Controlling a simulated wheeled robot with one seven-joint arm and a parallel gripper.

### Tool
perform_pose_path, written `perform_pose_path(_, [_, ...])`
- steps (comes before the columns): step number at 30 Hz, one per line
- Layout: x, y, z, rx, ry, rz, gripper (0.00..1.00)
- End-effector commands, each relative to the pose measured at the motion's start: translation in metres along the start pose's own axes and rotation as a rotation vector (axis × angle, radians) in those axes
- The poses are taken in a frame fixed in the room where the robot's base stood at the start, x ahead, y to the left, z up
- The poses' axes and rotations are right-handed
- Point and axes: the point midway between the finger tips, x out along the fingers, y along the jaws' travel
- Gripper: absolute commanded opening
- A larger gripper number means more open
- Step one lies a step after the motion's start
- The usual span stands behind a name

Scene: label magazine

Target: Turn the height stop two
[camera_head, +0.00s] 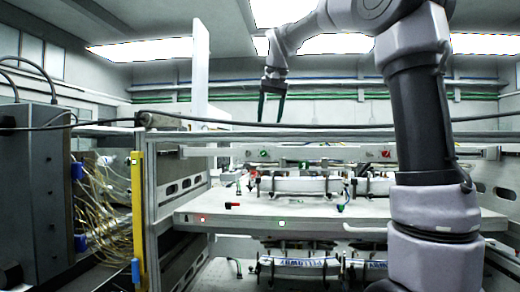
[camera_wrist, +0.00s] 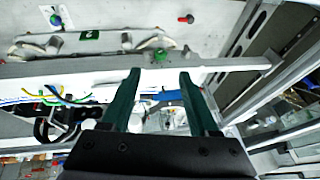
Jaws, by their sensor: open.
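My gripper (camera_head: 272,108) is raised above the machine in the head view, its dark green fingers hanging down, apart and empty. In the wrist view the open fingers (camera_wrist: 160,78) point toward a pale plate. A green knob (camera_wrist: 160,55) shows just beyond the gap between the fingertips; I see no contact. A green label (camera_wrist: 90,35), apparently marked 2, sits on the plate to its left. A blue-green knob (camera_wrist: 55,20) and a red-tipped pin (camera_wrist: 186,18) lie farther off. Which part is height stop two I cannot tell for sure.
The machine's pale shelf (camera_head: 290,216) carries clamps and small knobs. A cable (camera_head: 250,122) runs across the front above it. A grey cabinet (camera_head: 38,185) with loose wires and a yellow post (camera_head: 138,220) stand at left.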

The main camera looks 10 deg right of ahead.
Motion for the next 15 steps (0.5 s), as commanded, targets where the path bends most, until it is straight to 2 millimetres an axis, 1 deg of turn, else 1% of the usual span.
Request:
perform_pose_path(2, [0.003, 0.0, 0.0, 0.0, -0.001, 0.0, 0.61])
perform_pose_path(5, [0.014, 0.0, 0.001, 0.0, -0.002, 0.001, 0.61])
perform_pose_path(15, [0.077, 0.0, 0.001, 0.0, -0.003, 0.001, 0.61])
